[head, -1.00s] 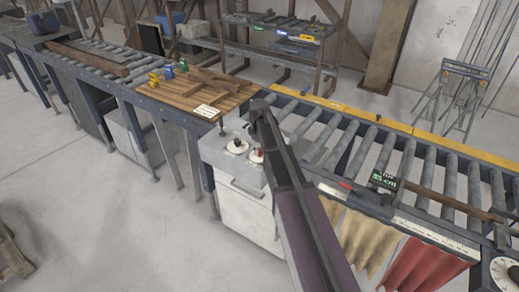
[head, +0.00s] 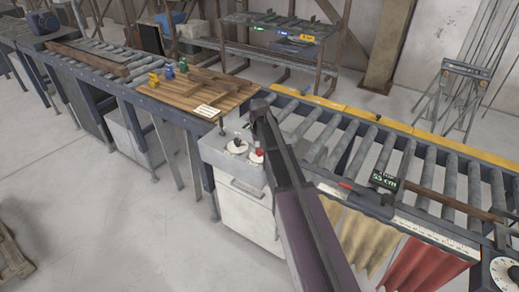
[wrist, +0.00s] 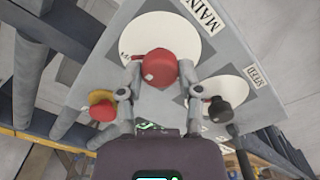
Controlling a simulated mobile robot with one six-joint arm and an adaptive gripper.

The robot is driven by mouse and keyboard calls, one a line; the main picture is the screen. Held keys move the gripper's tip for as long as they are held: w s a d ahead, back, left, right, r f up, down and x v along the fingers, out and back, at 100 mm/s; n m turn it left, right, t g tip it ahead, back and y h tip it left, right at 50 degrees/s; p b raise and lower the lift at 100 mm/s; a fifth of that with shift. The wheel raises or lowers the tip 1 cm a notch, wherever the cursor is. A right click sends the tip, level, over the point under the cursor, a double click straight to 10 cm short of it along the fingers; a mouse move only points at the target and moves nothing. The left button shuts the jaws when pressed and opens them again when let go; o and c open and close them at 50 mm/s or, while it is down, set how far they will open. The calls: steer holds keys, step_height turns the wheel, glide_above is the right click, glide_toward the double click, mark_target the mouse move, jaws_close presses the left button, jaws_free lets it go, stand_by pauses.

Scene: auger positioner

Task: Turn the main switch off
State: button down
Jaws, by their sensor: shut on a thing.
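The main switch is a red round knob (wrist: 159,68) on a white round dial plate (wrist: 135,34) labelled MAIN in the wrist view. My gripper (wrist: 159,74) is shut on this knob, one finger on each side. A small pale mark shows on the knob's face; the dial's position marks are mostly hidden by the fingers. In the head view my arm covers most of the switch, and only a bit of red (head: 257,156) shows beside it on the grey control box (head: 222,158).
A black speed knob (wrist: 219,109) sits close to the right finger, and a red button on yellow (wrist: 102,108) close to the left finger. A wooden board (head: 185,99) with small coloured items lies on the conveyor behind the box. Rollers (head: 400,165) extend right.

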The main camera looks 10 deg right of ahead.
steer(key=shift+s, duration=0.1)
stand_by(0.3)
steer(key=shift+c, duration=1.3)
jaws_free()
steer(key=shift+n, duration=0.5)
